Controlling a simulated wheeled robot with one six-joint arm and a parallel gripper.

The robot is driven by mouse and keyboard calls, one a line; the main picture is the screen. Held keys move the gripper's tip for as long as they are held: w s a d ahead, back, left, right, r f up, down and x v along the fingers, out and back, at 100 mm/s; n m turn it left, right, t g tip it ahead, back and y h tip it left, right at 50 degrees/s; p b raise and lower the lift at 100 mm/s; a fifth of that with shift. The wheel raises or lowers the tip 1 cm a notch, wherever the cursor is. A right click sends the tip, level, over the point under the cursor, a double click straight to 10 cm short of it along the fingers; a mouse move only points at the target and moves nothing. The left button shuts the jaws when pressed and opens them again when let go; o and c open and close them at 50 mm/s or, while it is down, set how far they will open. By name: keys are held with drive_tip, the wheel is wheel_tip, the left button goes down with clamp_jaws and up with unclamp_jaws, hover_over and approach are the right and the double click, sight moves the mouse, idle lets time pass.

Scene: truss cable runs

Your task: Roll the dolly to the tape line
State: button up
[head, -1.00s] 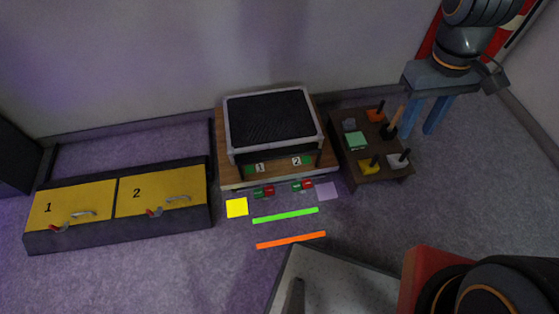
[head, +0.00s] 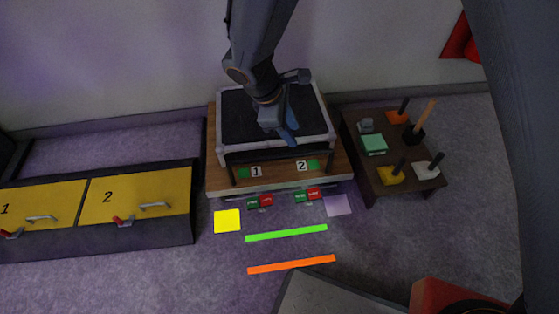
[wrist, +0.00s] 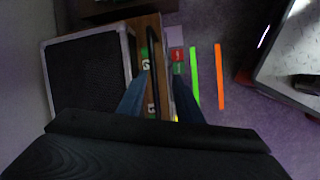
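The dolly (head: 214,186) is a wooden platform by the wall, carrying a black case with a grey rim (head: 228,150). A dark handle bar (head: 240,162) runs along its front, near green tags marked 1 and 2. Small green-and-red pedals (head: 260,201) show at its front edge. A green tape line (head: 286,233) and an orange tape line (head: 291,264) lie on the floor in front. My gripper (head: 290,138) is above the case's front edge. In the wrist view its fingers (wrist: 158,85) are apart, with the bar showing between them; contact cannot be told.
Yellow lids marked 1 and 2 (head: 137,197) top a dark chest at left. A low brown table (head: 400,163) with small items stands close to the dolly's right. A yellow square (head: 227,220) and a lilac square (head: 338,205) lie on the floor.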

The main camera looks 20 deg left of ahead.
sight(280, 156)
drive_tip(key=s+a+f+n+t+b, duration=0.1)
drive_tip(key=a+f+n+b, duration=0.2)
drive_tip(key=a+f, duration=0.35)
drive_tip(key=b+x, duration=0.1)
drive_tip(key=x, duration=0.1)
drive_tip(key=b+x, duration=0.1)
drive_tip(key=x, duration=0.2)
drive_tip(key=b+x, duration=0.1)
drive_tip(key=x, duration=0.1)
drive_tip(key=shift+s+d+f, duration=0.1)
drive_tip(key=shift+s+f, duration=0.05)
drive_tip(key=shift+f, duration=0.25)
clamp_jaws()
